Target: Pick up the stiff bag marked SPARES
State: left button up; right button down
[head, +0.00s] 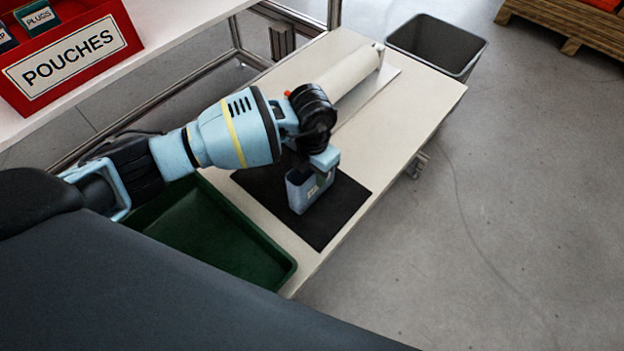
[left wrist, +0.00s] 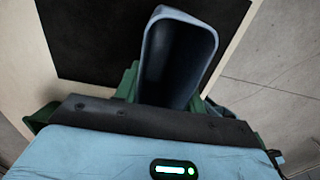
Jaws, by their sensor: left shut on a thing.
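A stiff blue-grey bag (head: 299,196) with an open top is over the black mat (head: 338,222) in the head view. I cannot tell whether the bag touches the mat. My right gripper is not in view.
A green tray (head: 281,266) lies left of the mat. A white roll (head: 350,70) lies at the bench's (head: 425,95) far end, beside a grey bin (head: 470,66). A red box marked POUCHES (head: 118,22) stands on a shelf at upper left.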

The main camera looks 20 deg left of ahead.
pick_arm(q)
jog(key=shift+r, duration=0.1)
notch_tip(320, 180, up, 10)
jog(key=shift+f+p, duration=0.1)
jog(key=shift+p, duration=0.4)
